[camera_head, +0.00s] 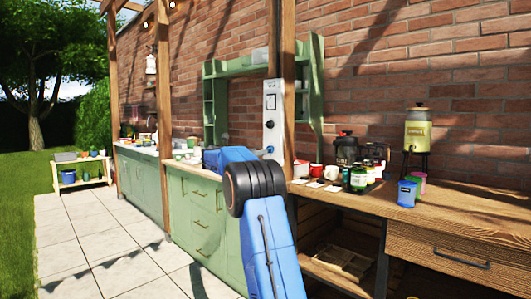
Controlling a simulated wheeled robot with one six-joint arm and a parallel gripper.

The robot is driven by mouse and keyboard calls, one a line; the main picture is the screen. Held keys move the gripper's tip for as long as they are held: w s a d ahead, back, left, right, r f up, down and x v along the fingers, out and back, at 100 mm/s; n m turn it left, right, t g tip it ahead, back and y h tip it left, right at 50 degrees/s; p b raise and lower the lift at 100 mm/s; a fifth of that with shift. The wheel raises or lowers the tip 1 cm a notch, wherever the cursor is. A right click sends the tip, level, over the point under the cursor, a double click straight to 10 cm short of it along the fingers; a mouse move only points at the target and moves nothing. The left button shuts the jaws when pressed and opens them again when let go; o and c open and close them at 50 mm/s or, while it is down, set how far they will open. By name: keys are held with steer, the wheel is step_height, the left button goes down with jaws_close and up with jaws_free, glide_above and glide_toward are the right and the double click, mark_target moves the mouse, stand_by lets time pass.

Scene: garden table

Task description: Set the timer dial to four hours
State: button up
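A tall white panel (280,138) is fixed to the wooden post at the middle of the view. A round black knob (270,125) sits on the panel and looks like the timer dial. A small dark square (271,102) is above the knob. Any markings and the knob's pointer are too small to read. My blue arm rises from the bottom and bends at a black joint in front of and below the panel. My gripper does not show; the arm's far end is hidden or too small to make out.
Green cabinets (195,210) run along the brick wall. A wooden counter (470,212) at right holds jars, a red mug (316,170), a blue cup (407,193) and a drink dispenser (418,130). Paving (75,250) at left is clear. A low bench (85,185) stands farther back.

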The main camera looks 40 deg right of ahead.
mark_target(269, 149)
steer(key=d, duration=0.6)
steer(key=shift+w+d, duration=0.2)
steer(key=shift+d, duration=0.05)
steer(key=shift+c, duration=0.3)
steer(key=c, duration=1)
